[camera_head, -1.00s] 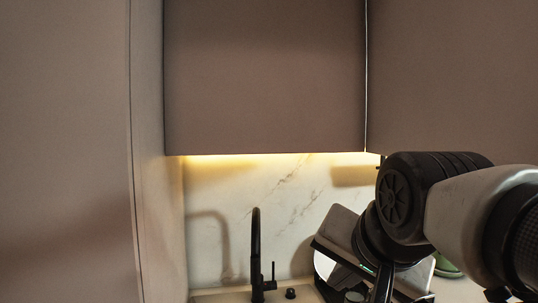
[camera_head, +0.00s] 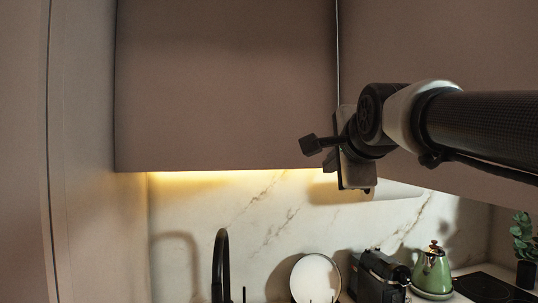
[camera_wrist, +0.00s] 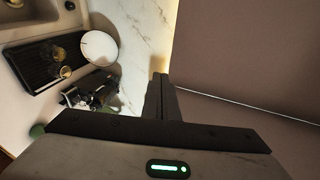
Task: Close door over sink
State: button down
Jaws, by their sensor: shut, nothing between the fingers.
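The brown cabinet door over the sink (camera_head: 225,85) hangs above a lit strip at the back wall. A thin pale seam runs down its right edge; I cannot tell if it is fully flush. A brown panel surface also fills the right of the wrist view (camera_wrist: 245,50), with a seam below it. My gripper (camera_head: 312,145) is shut and empty, near the door's lower right corner. Its fingers also show in the wrist view (camera_wrist: 160,82), beside the panel's edge. I cannot tell if they touch it. The sink (camera_wrist: 25,18) shows at the upper left of the wrist view.
A black tap (camera_head: 219,265) stands below the door. A round white plate (camera_head: 315,278), a black coffee machine (camera_head: 380,278) and a green kettle (camera_head: 432,271) stand along the counter. A tall panel (camera_head: 85,150) bounds the left. The space before the door's left part is clear.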

jog(key=p, duration=0.1)
send_near(312, 161)
jog(key=shift+s+f, duration=1.05)
jog(key=shift+f, duration=0.35)
jog(key=w+p, duration=0.1)
jog(key=w, duration=0.3)
jog(key=w+p, duration=0.2)
jog(key=w, duration=0.2)
jog(key=shift+w+a+r, duration=0.2)
jog(key=shift+w, duration=0.05)
jog(key=shift+s+r, duration=0.1)
jog(key=shift+r, duration=0.1)
